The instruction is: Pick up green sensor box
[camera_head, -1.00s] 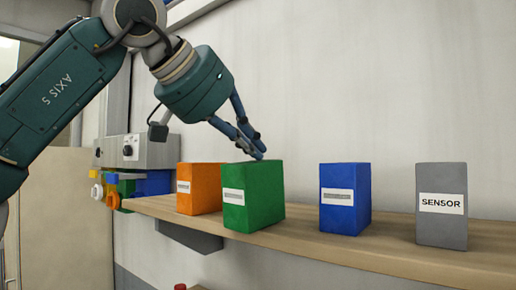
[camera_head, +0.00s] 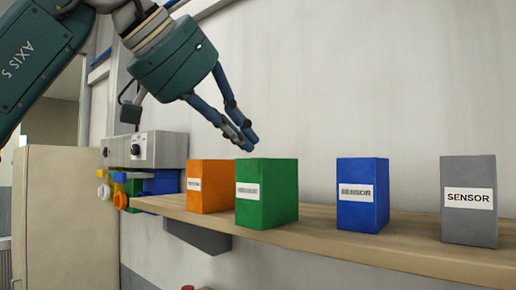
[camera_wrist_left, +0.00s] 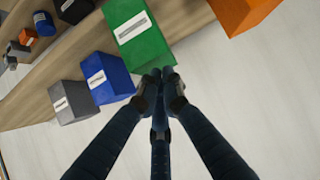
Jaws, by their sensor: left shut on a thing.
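The green sensor box (camera_head: 268,208) stands upright on the wooden shelf (camera_head: 420,256), between the orange and blue boxes. It has a pale label on its front. My left gripper (camera_head: 247,146) is above and slightly behind the box, pointing down to the right. Its fingers are drawn together, and I see nothing between them. In the left wrist view the fingertips (camera_wrist_left: 163,76) meet beside the near edge of the green box (camera_wrist_left: 148,50); I cannot tell whether they touch it. My right gripper is not in view.
An orange box (camera_head: 208,176) is close to the green box's left. A blue box (camera_head: 360,212) and a grey box labelled SENSOR (camera_head: 468,225) stand to its right, with gaps between. A grey unit with a knob (camera_head: 150,150) is on the wall at left.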

